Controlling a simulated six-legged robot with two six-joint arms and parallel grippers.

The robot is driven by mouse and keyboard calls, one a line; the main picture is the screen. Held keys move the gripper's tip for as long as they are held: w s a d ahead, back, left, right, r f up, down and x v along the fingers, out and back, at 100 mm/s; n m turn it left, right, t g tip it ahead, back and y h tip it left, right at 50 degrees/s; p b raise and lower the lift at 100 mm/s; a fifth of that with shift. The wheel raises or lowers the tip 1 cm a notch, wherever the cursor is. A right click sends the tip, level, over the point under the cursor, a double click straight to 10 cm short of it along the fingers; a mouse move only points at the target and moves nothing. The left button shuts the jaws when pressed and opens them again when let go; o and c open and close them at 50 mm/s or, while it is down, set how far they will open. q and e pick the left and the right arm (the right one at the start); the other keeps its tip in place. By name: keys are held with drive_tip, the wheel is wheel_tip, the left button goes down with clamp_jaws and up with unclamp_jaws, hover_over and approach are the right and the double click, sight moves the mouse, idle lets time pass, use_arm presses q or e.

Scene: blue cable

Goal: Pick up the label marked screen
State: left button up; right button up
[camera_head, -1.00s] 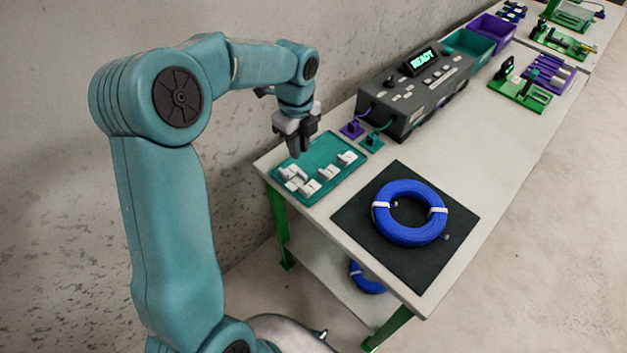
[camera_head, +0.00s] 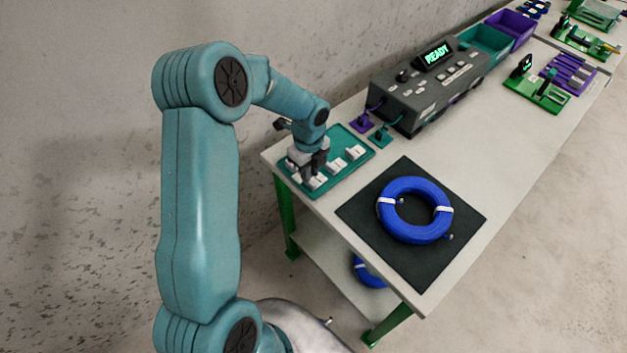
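Several small white labels sit on a teal tray (camera_head: 362,157) at the near left end of the table; one white label (camera_head: 355,152) stands clear at the tray's right side. Their markings are too small to read, so I cannot tell which is marked screen. My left gripper (camera_head: 308,176) points down over the tray's left part, its fingers among the labels there and partly hiding them. Whether the fingers are apart or closed on a label cannot be made out. My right gripper is not in view.
A blue cable coil (camera_head: 414,210) lies on a black mat (camera_head: 365,214) right of the tray. A dark grey device (camera_head: 425,88) with a READY display stands behind, with small purple and teal plugs before it. Teal and purple bins (camera_head: 487,45) and green fixtures (camera_head: 537,94) stand farther back.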

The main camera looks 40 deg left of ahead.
use_arm(q)
wheel_tip(320, 180, down, 4)
drive_tip(key=shift+r, duration=0.25)
clamp_jaws()
drive_tip(key=shift+r, duration=0.2)
